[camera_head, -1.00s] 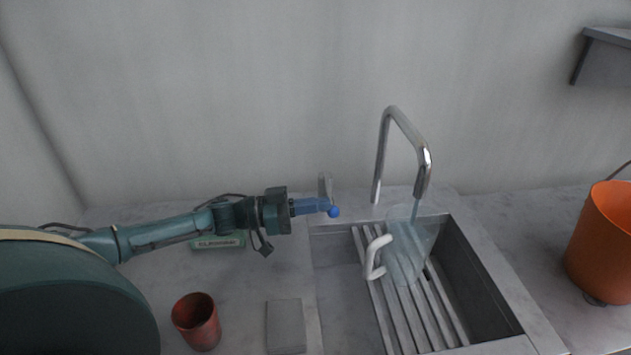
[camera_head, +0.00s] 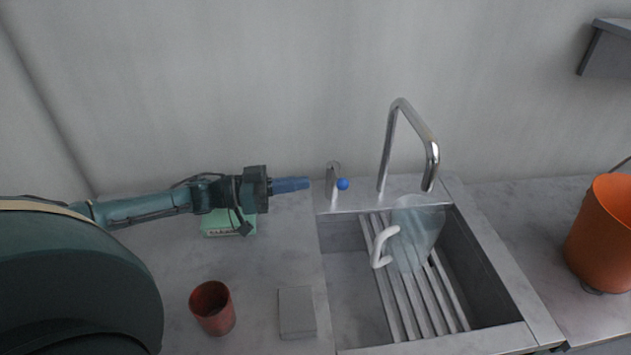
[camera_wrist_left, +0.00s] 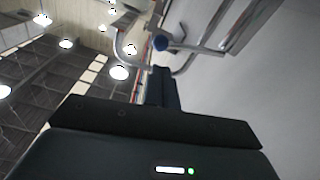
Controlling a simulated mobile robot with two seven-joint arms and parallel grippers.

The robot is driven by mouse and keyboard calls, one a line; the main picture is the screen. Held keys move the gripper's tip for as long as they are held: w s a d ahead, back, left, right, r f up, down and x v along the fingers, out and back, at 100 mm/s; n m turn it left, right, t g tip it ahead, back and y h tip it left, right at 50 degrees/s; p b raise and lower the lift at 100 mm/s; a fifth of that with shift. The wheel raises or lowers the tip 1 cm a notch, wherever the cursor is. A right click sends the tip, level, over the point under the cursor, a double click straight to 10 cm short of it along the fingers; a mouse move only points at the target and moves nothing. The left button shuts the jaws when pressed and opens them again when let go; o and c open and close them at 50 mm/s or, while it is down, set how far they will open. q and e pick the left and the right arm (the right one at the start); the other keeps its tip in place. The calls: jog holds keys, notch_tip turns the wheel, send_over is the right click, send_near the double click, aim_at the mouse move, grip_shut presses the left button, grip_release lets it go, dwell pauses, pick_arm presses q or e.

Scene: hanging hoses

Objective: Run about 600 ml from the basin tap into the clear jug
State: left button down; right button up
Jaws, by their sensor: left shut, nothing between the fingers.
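The clear jug (camera_head: 416,238), with a white handle on its left, stands on the slats in the basin (camera_head: 484,263), below the spout of the chrome tap (camera_head: 394,135). The jug has a pale blue tint, but I cannot read a water level. I see no clear stream from the spout. A small chrome lever with a blue knob (camera_head: 343,184) stands left of the tap. The knob also shows in the left wrist view (camera_wrist_left: 160,43). My left gripper (camera_head: 308,184) is shut and empty, left of the lever and apart from it. My right gripper is not in view.
A red-brown cup (camera_head: 212,308) and a grey block (camera_head: 297,312) are on the counter left of the basin. A green labelled box (camera_head: 228,224) lies below my left wrist. An orange bucket (camera_head: 602,238) is at the right. A grey shelf (camera_head: 608,50) is on the wall.

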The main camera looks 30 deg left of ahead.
pick_arm(q)
jog(key=v, duration=0.5)
jog(key=shift+a+r+b, duration=0.1)
jog(key=shift+b, duration=0.2)
